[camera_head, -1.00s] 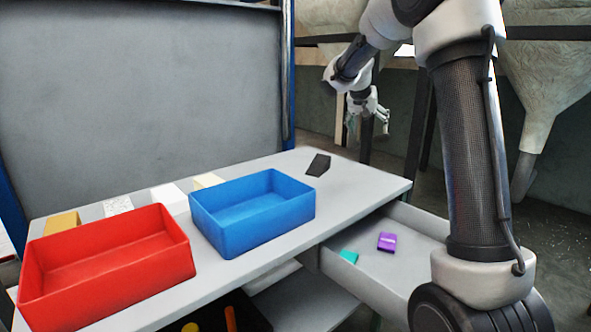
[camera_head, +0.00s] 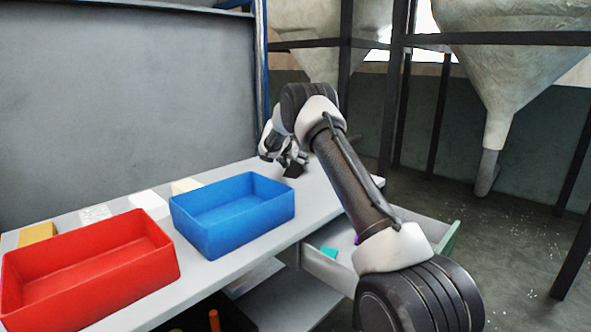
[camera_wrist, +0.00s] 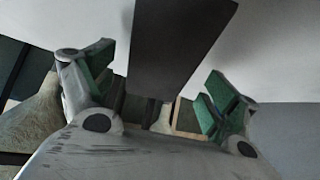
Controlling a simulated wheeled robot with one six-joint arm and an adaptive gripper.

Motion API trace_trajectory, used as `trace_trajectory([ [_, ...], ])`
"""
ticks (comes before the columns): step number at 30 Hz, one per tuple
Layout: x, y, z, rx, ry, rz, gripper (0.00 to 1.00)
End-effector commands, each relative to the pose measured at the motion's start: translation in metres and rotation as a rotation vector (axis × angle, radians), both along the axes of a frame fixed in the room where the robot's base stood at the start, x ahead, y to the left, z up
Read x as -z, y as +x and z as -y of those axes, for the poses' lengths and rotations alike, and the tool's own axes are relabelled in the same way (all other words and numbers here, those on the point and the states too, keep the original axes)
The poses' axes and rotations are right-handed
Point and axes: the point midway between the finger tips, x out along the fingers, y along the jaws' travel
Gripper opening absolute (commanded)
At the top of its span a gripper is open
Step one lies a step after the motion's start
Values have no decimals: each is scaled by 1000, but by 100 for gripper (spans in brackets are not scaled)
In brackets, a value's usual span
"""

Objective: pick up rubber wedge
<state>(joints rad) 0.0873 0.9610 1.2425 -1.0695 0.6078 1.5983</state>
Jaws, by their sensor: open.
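The rubber wedge (camera_head: 293,170) is a small black block near the far right end of the grey table. In the wrist view the wedge (camera_wrist: 178,45) is a large dark shape at the top middle, between and beyond the finger pads. My gripper (camera_head: 290,160) is right beside it in the head view, and partly overlaps it. In the wrist view my gripper (camera_wrist: 165,95) shows its two green-padded fingers spread wide apart. Nothing is held. Whether a finger touches the wedge cannot be told.
A blue bin (camera_head: 235,212) and a red bin (camera_head: 90,268) stand on the table (camera_head: 215,255). Several pale and yellow blocks lie behind them. An open drawer (camera_head: 325,268) below holds a teal piece (camera_head: 329,252). Dark posts stand beyond the table.

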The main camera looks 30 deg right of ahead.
Motion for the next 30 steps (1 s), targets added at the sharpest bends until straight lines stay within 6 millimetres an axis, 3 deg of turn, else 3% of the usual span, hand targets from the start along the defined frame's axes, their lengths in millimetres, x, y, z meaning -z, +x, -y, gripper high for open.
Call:
trace_trajectory([
  [5,15,9,12,1,1,0,88],
  [12,16,10,12,-1,1,0,88],
  [21,16,10,12,-1,1,0,33],
  [30,12,10,12,-1,0,1,31],
])
